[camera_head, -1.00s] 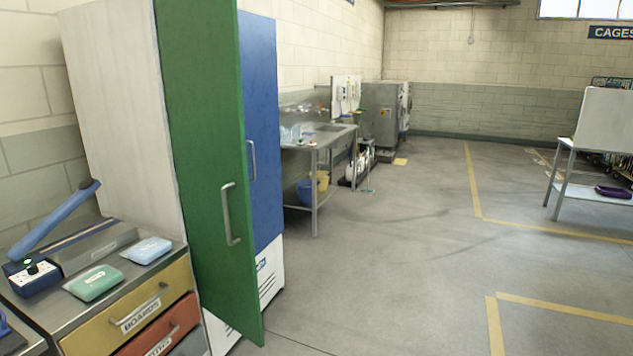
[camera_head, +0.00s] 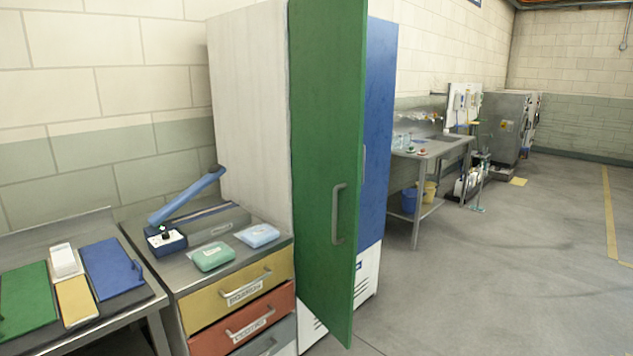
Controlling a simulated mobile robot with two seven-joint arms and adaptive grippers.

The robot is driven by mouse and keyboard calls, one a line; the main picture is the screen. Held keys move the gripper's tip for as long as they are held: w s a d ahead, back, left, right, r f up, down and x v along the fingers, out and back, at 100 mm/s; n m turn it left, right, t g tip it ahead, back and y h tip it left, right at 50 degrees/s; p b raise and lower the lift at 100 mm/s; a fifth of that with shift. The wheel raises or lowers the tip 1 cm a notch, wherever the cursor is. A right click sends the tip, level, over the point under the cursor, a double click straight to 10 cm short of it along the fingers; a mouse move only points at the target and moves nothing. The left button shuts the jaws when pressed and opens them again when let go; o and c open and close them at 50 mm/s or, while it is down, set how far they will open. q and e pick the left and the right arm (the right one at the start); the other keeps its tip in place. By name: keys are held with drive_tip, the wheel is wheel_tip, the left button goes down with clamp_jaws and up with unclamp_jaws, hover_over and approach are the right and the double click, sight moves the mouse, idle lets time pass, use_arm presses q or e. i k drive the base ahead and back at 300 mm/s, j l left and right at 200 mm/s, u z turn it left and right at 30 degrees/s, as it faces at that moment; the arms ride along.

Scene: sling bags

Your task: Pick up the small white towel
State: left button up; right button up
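No thing in view is clearly a small white towel. A small white block-shaped item (camera_head: 64,261) lies on the left bench, behind a yellow board; I cannot tell whether it is cloth. A pale blue packet (camera_head: 257,236) and a green packet (camera_head: 212,257) lie on top of the drawer cabinet. Neither of my grippers shows in the head view.
The left bench (camera_head: 141,303) also holds green and blue boards (camera_head: 113,268). A drawer cabinet (camera_head: 240,290) bears a blue-handled tool (camera_head: 187,198). A locker's green door (camera_head: 325,170) stands open into the room. A metal sink table (camera_head: 440,148) is behind. The floor (camera_head: 480,290) at right is clear.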

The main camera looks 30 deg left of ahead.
sight(63, 261)
drive_tip(key=u, duration=2.55)
drive_tip(key=i+j+z, duration=0.65)
drive_tip(key=k+l, duration=0.05)
drive_tip(key=l, duration=0.05)
